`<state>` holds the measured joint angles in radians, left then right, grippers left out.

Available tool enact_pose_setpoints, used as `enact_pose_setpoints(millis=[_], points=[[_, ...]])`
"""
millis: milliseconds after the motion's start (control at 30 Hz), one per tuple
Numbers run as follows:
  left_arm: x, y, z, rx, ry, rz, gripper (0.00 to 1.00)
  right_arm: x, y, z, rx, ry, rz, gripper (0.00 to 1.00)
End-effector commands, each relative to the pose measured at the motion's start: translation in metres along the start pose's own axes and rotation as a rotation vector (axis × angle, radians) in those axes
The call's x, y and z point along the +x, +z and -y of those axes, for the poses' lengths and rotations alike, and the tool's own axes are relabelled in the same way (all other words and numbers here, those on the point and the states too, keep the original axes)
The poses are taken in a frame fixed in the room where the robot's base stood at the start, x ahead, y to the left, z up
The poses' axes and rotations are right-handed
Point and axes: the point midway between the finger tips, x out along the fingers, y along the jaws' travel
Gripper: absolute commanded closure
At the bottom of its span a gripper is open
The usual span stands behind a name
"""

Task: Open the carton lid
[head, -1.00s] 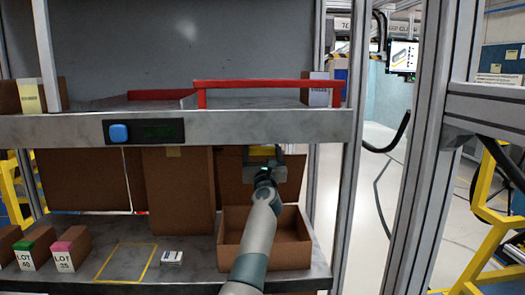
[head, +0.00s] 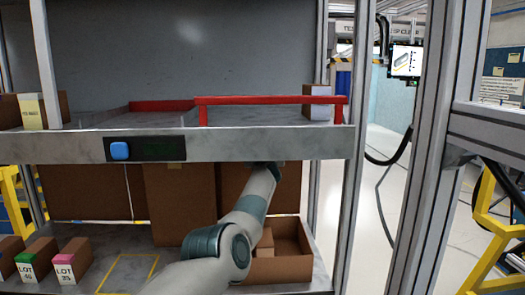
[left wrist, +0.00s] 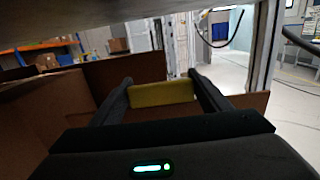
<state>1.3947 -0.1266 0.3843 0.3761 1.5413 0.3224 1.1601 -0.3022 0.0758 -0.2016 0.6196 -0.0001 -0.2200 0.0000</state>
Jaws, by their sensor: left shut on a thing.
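The open brown carton (head: 283,268) stands on the lower shelf at the right, with a smaller brown box (head: 265,243) inside. Its brown lid panel (head: 287,195) stands up at the back, partly hidden by my left arm and the upper shelf. In the left wrist view my left gripper (left wrist: 160,84) is shut on a yellow tab (left wrist: 162,93), with brown cardboard around it. In the head view this gripper is mostly hidden behind my arm and the shelf edge. My right gripper is not in view.
The upper shelf edge (head: 235,145), with a blue button (head: 119,150), lies close above the carton. A tall brown carton (head: 180,200) stands left of it. Small boxes with green (head: 38,260) and pink (head: 70,258) labels stand beside a yellow-outlined area (head: 127,272).

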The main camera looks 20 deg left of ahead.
Motion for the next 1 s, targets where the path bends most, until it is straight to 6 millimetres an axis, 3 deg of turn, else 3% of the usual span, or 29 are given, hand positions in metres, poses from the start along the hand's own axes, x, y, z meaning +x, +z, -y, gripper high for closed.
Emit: enact_pose_setpoints(millis=[33,800,833,900,1000], points=[[0.0022,-0.0088,-0.0040,0.003,0.006,-0.022,0.70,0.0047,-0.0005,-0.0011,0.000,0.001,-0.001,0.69],[0.0040,-0.0099,0.0010,0.000,-0.004,-0.075,0.70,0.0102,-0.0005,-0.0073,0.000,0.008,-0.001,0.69],[0.0039,-0.0100,0.0010,0.000,-0.004,-0.075,0.23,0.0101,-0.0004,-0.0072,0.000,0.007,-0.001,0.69],[0.0040,-0.0089,0.0012,0.000,-0.004,-0.074,0.11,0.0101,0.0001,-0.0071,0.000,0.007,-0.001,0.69],[0.0040,-0.0072,0.0014,0.000,-0.004,-0.071,0.11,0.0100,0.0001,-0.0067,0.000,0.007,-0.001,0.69]])
